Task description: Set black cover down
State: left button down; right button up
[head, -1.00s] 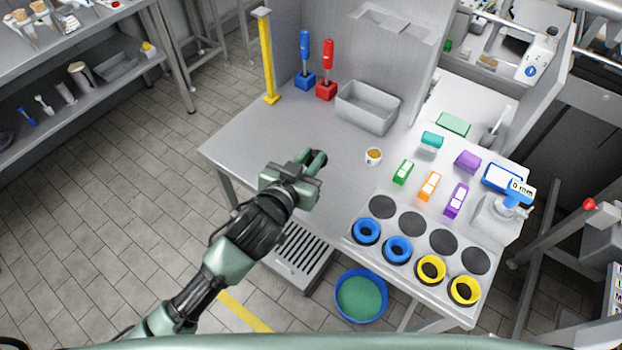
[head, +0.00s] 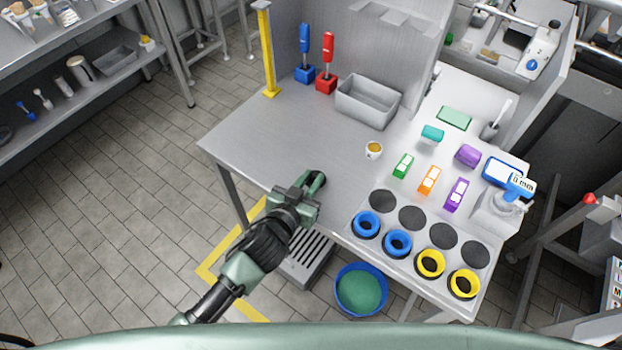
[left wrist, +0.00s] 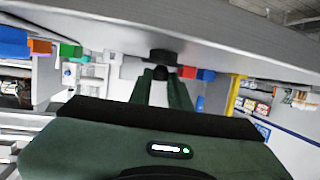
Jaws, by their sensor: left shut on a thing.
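My left gripper (head: 316,183) is shut at the front edge of the grey table (head: 262,140), left of the blue rings. In the left wrist view, its two green fingers (left wrist: 163,88) close on a small black thing, the black cover (left wrist: 162,56), at their tips. The cover shows there against the grey table surface; I cannot tell whether it touches it. In the head view the cover is mostly hidden by the gripper. My right gripper is not in view.
Several black discs (head: 411,218) lie behind blue (head: 366,224) and yellow rings (head: 430,263) at the right. A small cup (head: 374,150) and a grey bin (head: 368,103) stand behind. A blue tub (head: 361,289) is below the front edge. The table's left part is bare.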

pick_arm(q)
jog(key=c, duration=1.7)
grip_release()
jog(key=shift+f, duration=0.15)
jog(key=shift+c, duration=0.2)
jog(key=o, duration=0.4)
jog(key=shift+r, duration=0.2)
jog(key=b+v, duration=0.2)
jog(key=v, duration=0.9)
jog(key=s+a+f+g+y, duration=0.15)
jog(key=a+f, duration=0.25)
jog(key=f, duration=0.6)
jog(key=s+a+f+g+y, duration=0.1)
jog(key=s+a+f+g, duration=0.15)
jog(key=f, duration=0.75)
jog(key=s+a+f+g+y, duration=0.1)
jog(key=s+a+f+y, duration=0.3)
jog(key=f, duration=0.6)
jog(key=s+a+f+n+g, duration=0.1)
jog(key=s+a+f+g, duration=0.1)
jog(key=s+f, duration=0.4)
jog(key=s+a+f+g, duration=0.2)
jog(key=s+a+f, duration=0.2)
jog(key=s, duration=0.7)
jog(key=s+a+f+n+g, duration=0.1)
jog(key=s+a+f+g, duration=0.1)
jog(key=s+f, duration=0.6)
jog(key=shift+s+a+n+g, duration=0.3)
jog(key=shift+s+a+g, duration=0.1)
jog(key=shift+s+g, duration=0.25)
